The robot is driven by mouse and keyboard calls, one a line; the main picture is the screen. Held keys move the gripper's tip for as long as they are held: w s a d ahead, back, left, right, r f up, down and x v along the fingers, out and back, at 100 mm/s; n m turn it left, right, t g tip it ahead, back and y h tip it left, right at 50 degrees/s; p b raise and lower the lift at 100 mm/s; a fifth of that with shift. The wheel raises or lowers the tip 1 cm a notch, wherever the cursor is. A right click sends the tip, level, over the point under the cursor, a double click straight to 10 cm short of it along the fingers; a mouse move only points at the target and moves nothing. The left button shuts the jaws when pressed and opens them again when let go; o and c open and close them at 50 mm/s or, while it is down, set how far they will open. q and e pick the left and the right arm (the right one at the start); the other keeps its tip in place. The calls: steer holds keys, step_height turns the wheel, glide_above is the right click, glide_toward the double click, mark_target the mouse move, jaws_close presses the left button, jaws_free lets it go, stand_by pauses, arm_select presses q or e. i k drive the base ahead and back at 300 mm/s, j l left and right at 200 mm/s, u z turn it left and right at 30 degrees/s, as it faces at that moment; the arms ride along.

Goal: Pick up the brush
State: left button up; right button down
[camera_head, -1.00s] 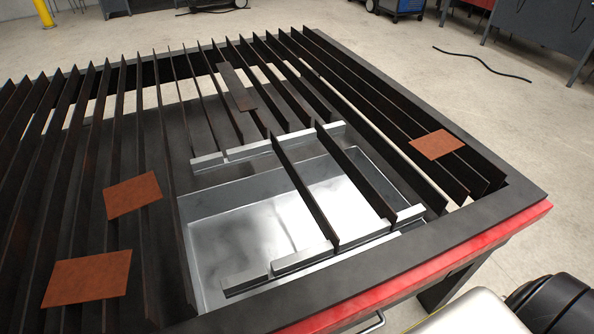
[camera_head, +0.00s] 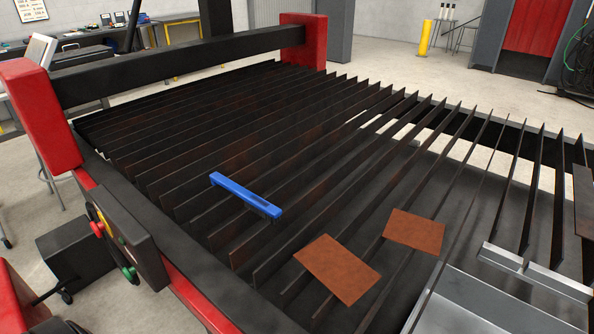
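A long blue bar-shaped object (camera_head: 243,194), which looks like the brush, lies across the tops of the dark slats of the slatted table (camera_head: 330,150). It sits left of the middle of the view, slanting down to the right. Its underside and any bristles are not clearly seen. Neither of my grippers shows in the view.
Two rust-brown plates (camera_head: 337,269) (camera_head: 414,231) lie on the slats right of the blue object. A metal tray (camera_head: 470,305) is at the lower right. A dark gantry beam (camera_head: 170,62) with red ends spans the far left. A control box (camera_head: 125,240) hangs on the near left edge.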

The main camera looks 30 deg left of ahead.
mark_target(270, 213)
steer(key=k+u, duration=0.1)
steer(key=u, duration=0.3)
steer(key=k+u, duration=0.1)
steer(key=u, duration=0.3)
steer(key=k+u, duration=0.1)
steer(key=u, duration=0.3)
steer(key=z, duration=0.1)
